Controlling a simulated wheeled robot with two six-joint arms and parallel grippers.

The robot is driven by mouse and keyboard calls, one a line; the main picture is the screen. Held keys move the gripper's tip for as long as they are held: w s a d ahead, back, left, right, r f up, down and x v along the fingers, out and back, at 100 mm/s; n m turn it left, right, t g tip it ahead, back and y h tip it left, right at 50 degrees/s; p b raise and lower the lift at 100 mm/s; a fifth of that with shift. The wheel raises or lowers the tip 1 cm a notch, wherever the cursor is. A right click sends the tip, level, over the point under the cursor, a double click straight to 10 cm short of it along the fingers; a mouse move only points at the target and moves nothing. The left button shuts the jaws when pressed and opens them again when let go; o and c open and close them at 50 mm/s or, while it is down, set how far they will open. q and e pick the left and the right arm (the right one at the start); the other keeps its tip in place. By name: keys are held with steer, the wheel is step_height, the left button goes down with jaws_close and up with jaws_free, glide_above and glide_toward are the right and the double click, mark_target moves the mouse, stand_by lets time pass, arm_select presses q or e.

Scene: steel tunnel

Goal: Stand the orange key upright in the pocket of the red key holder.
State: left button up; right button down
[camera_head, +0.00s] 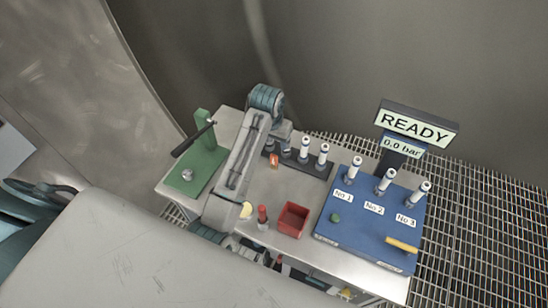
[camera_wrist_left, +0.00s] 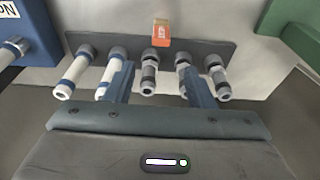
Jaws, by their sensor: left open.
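The orange key (camera_head: 273,160) is a small block at the near edge of the dark rack in the head view. The left wrist view shows it (camera_wrist_left: 161,34) just past the rack's edge, with pale marking on one face; I cannot tell whether it stands or lies. The red key holder (camera_head: 293,219) looks like an open-topped red box near the table's front edge, with a dark inside and nothing seen in it. My left gripper (camera_wrist_left: 156,82) is open and empty, its fingers over the rack and apart from the key. My right gripper is not in view.
The dark rack (camera_wrist_left: 225,47) holds several white and grey cylinders. A blue panel (camera_head: 345,225) with numbered posts stands right, under a READY display (camera_head: 415,124). A green lever press (camera_head: 197,168) stands left. A red-topped item (camera_head: 262,213) is beside the holder. Bare tabletop lies between rack and holder.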

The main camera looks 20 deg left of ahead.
mark_target(274, 156)
arm_select(q)
steer(key=shift+r+g, duration=0.3)
steer(key=shift+r, duration=0.2)
steer(key=f+p, duration=0.1)
steer(key=f, duration=0.4)
steer(key=shift+w+f+p, duration=0.2)
steer(key=shift+p, duration=0.15)
steer(key=shift+f+p, duration=0.25)
steer(key=shift+p, duration=0.05)
step_height(274, 156, down, 4)
steer(key=shift+r+p, duration=0.25)
steer(key=shift+p, duration=0.7)
steer(key=shift+f, duration=0.65)
jaws_close()
steer(key=shift+w+r, duration=0.1)
